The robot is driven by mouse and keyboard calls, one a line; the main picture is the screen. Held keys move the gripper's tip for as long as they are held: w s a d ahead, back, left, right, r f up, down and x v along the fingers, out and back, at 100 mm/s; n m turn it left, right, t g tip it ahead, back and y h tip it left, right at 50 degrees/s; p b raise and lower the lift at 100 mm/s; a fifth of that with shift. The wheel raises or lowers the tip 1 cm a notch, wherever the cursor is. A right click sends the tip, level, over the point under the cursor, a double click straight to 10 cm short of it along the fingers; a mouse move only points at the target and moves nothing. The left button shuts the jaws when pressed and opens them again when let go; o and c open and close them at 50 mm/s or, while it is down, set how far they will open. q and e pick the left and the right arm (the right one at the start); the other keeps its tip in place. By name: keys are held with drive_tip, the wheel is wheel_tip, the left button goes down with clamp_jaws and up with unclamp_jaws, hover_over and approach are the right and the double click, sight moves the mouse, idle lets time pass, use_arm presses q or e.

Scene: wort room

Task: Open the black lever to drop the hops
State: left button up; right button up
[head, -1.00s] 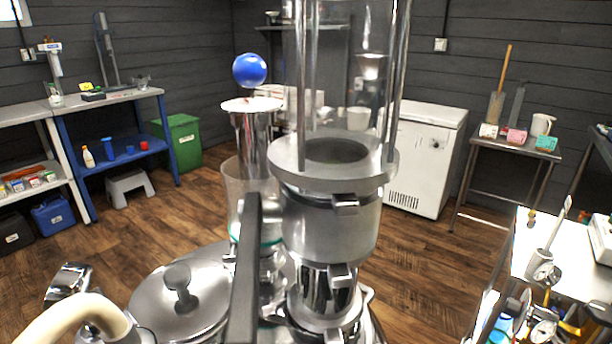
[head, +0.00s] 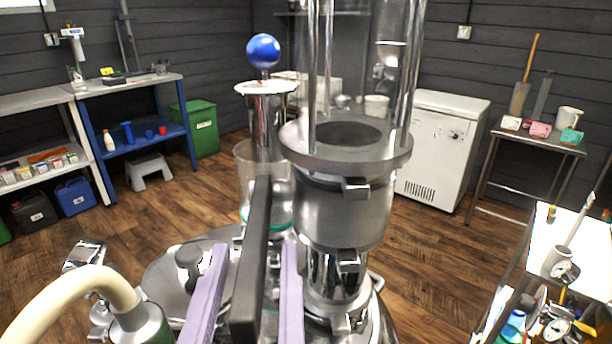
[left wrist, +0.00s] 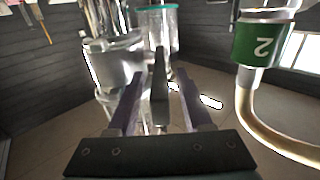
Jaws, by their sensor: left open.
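The black lever (head: 252,250) is a long dark bar standing upright in front of the steel vessel (head: 345,210) in the head view. My left gripper (head: 255,250) has come up from the bottom edge with its two purple fingers open, one on each side of the lever. In the left wrist view the lever (left wrist: 160,85) stands between the two fingers (left wrist: 157,90), with gaps visible on both sides. A clear glass cylinder (head: 360,70) rises above the vessel's flange. I cannot make out any hops. My right gripper is not in view.
A steel lid with a knob (head: 188,262) and a cream hose (head: 75,290) are at lower left. A cluttered bench (head: 560,250) is at right. The wooden floor behind is open.

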use_arm(q)
drive_tip(key=shift+w, duration=0.1)
clamp_jaws()
idle(0.3)
idle(1.1)
